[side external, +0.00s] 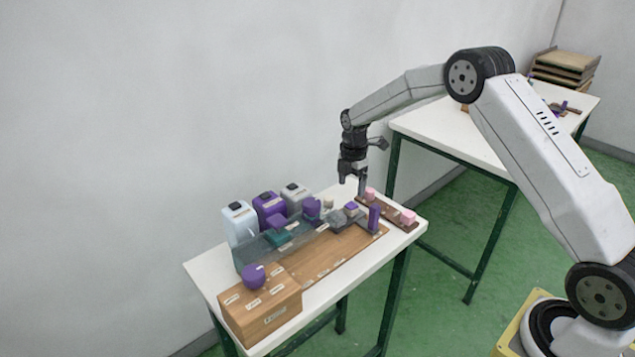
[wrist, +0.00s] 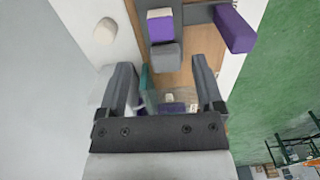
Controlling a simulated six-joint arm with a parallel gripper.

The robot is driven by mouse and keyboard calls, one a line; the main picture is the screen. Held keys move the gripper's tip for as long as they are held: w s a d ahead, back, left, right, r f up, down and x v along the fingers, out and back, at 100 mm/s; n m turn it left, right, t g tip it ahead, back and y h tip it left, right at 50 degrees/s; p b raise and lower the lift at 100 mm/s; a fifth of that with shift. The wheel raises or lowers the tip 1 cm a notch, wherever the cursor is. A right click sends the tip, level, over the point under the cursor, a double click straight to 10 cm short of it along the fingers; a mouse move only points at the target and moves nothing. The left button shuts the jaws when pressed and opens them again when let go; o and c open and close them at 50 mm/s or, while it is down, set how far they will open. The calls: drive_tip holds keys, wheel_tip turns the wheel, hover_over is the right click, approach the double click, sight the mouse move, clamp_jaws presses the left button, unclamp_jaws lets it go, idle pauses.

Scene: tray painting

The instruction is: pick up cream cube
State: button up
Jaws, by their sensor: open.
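A small cream block with rounded edges, which I take for the cream cube (side external: 328,202), stands on the white table near the back edge, beside the grey blocks. In the wrist view, the cream cube (wrist: 104,31) is at the upper left, outside the left finger. My gripper (side external: 352,187) is above the far part of the table, pointing down, higher than the cream cube and to its right in the side view. In the wrist view, my gripper (wrist: 163,66) is open, with nothing held between its fingers. A grey block (wrist: 165,57) shows below the gap.
An upright purple block (side external: 374,218) stands at the wooden board's right end. Pink cubes (side external: 369,192) sit on a dark brown strip (side external: 388,213). Several bottles (side external: 268,208) line the back. A wooden box (side external: 260,306) with a purple piece (side external: 253,276) stands at the near end.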

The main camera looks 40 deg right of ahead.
sight(352, 205)
drive_tip(key=shift+s+d+f, duration=0.1)
drive_tip(key=shift+f, duration=1.85)
drive_tip(key=shift+d+f, duration=0.1)
drive_tip(key=shift+f, duration=1.85)
clamp_jaws()
